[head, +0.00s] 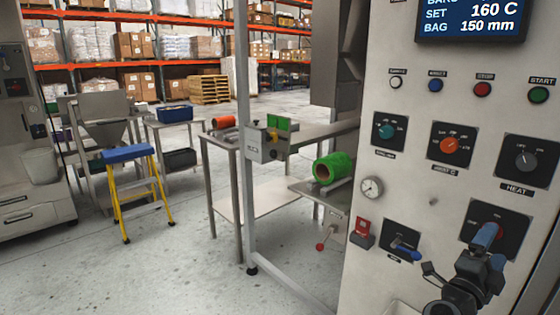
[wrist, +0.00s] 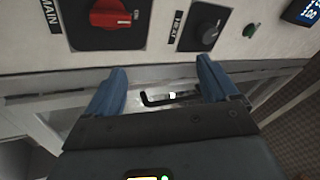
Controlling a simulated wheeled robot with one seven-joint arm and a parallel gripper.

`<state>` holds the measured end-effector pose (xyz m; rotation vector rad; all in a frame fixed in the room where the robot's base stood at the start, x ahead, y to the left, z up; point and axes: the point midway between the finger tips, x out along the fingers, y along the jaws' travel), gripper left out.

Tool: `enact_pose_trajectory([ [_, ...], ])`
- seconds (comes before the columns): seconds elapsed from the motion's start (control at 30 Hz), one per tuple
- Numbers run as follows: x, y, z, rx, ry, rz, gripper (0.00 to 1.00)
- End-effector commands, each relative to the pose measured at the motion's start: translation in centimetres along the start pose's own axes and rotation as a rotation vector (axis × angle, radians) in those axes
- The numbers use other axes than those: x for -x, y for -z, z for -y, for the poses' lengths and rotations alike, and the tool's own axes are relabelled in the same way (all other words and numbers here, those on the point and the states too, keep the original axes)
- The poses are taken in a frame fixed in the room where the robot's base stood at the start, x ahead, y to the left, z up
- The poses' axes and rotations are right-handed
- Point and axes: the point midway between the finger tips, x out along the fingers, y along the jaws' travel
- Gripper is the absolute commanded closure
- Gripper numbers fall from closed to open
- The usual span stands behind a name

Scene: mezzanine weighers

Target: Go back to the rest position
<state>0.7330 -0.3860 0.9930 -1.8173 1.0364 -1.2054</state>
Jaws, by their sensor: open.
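My gripper (head: 488,250) is at the lower right of the head view, in front of the grey control panel (head: 433,200). Its two blue fingers are apart with nothing between them; the gripper also shows in the wrist view (wrist: 162,84). The red MAIN knob (wrist: 110,14) on its black plate is at the top left of the wrist view, beyond the fingers and apart from them. In the head view a finger partly hides that knob. The dark HEAT knob (wrist: 208,30) sits to its right in the wrist view.
A small blue-handled switch (head: 403,246) and a red switch (head: 362,228) are on the panel left of my gripper. A green film roll (head: 333,168) lies beside the panel. A yellow step stool (head: 138,190) stands at left. Open floor (head: 190,270) lies left of the machine.

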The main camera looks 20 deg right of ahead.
Motion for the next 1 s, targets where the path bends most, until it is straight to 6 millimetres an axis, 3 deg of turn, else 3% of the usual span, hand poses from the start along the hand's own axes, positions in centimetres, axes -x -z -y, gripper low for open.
enact_pose_trajectory([
  [0.17,4.0,2.3,1.2,0.171,0.205,0.153,0.13],
  [0.37,10.3,4.2,2.1,0.343,0.396,0.341,0.13],
  [0.67,21.6,8.2,2.5,0.566,0.609,0.642,0.13],
  [1.0,34.2,15.4,3.5,0.769,0.755,0.979,0.13],
])
